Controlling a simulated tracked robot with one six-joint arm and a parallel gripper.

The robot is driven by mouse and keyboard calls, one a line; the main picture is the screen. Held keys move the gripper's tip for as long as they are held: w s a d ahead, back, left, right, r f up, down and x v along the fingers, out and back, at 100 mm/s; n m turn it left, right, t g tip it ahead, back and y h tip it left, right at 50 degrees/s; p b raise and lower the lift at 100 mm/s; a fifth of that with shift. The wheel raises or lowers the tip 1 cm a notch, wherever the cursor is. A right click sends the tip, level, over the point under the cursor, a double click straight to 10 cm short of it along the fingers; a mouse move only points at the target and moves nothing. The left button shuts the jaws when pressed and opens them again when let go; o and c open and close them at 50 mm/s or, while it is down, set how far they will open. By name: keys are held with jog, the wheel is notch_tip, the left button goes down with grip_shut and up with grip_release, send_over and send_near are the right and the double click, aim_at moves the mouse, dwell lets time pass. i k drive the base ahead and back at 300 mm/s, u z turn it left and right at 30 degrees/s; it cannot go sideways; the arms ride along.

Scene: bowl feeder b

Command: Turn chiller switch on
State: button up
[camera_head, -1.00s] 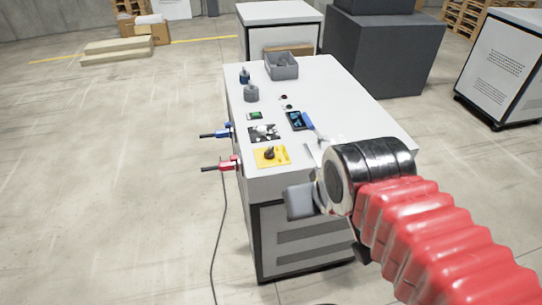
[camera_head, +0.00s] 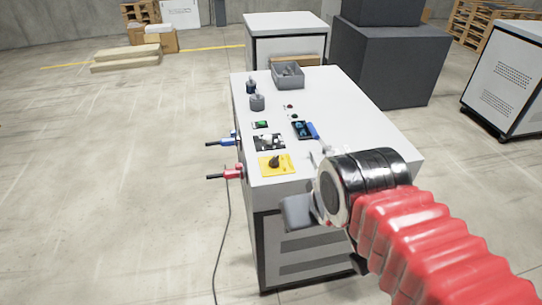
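A black rotary knob (camera_head: 274,161) sits on a yellow plate (camera_head: 285,168) on the near left part of the white cabinet top (camera_head: 375,130). It looks like a switch; I cannot read a label or its setting. My gripper (camera_head: 306,184) is to the right of the yellow plate and nearer to me, apart from the knob. One grey finger shows at its lower left and a paler finger at its top, with a gap between them. Nothing shows held. My wrist and red sleeve hide the cabinet's near right part.
Behind the plate are a black-and-white panel (camera_head: 269,142), a green-lit switch (camera_head: 261,125), a dark device with blue parts (camera_head: 303,130), small buttons and a grey bin (camera_head: 288,75). Blue (camera_head: 221,142) and red (camera_head: 226,174) connectors stick out left.

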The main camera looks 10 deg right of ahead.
aim_at(273, 163)
jog(key=u, duration=1.75)
jog(key=k, duration=0.7)
jog(key=z, duration=0.6)
jog(key=i, duration=1.05)
jog(key=z, duration=0.1)
